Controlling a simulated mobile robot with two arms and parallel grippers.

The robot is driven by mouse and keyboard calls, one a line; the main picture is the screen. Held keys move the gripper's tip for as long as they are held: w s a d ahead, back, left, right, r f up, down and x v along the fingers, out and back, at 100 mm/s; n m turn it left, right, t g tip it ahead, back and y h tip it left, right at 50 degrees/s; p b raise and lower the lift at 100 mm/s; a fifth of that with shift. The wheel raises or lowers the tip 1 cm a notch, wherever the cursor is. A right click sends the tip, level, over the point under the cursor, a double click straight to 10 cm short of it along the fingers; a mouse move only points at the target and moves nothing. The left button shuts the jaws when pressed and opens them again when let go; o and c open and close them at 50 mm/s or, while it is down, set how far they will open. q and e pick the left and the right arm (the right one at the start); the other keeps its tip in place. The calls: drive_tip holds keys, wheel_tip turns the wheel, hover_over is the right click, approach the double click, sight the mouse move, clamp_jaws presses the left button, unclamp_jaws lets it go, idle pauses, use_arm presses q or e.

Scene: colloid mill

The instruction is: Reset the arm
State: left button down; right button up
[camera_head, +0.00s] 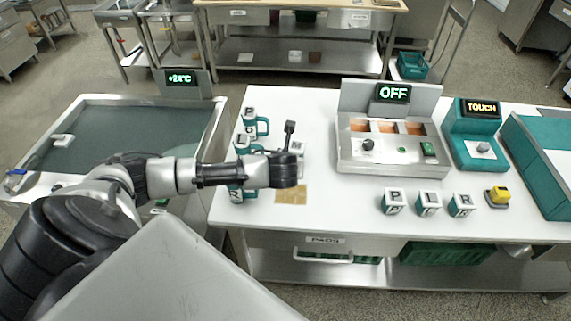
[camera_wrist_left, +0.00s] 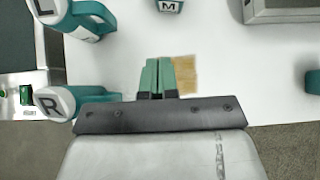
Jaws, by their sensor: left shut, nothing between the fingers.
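My left arm reaches in from the left over the white table in the head view, and its gripper (camera_head: 284,170) is above the table's left part. In the left wrist view the two green fingers of this gripper (camera_wrist_left: 158,62) are together with nothing between them. A tan square pad (camera_head: 291,194) lies on the table near the gripper; it shows right beside the fingers in the left wrist view (camera_wrist_left: 186,75). The fingertips are hidden in the head view. My right gripper is not in view.
Teal lettered mugs (camera_head: 251,124) stand along the table's left edge, partly behind my arm. A control unit reading OFF (camera_head: 392,93), a teal TOUCH unit (camera_head: 478,130), lettered cubes (camera_head: 395,202) and a yellow-topped button (camera_head: 498,195) stand right. A sink (camera_head: 100,98) is left.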

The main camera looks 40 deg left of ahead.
use_arm(q)
drive_tip(key=s+d+f+n+g+h, duration=0.2)
drive_tip(key=s+d+n+h, duration=0.2)
drive_tip(key=s+d+n, duration=1)
drive_tip(key=s+r+n+g+h, duration=0.1)
drive_tip(key=s+r+n+g, duration=0.1)
drive_tip(key=s+n, duration=1.1)
wheel_tip(320, 180, down, 26)
drive_tip(key=g, duration=0.1)
drive_tip(key=s+a+f, duration=0.1)
drive_tip(key=s+f, duration=0.7)
drive_tip(key=s+a+f+g, duration=0.1)
drive_tip(key=s+a+f, duration=0.1)
drive_tip(key=s+f, duration=0.6)
drive_tip(key=shift+a+f+g, duration=0.25)
drive_tip(key=shift+g, duration=0.05)
use_arm(e)
drive_tip(key=shift+s+d+f, duration=0.15)
drive_tip(key=shift+s+d, duration=0.2)
drive_tip(key=shift+d, duration=0.05)
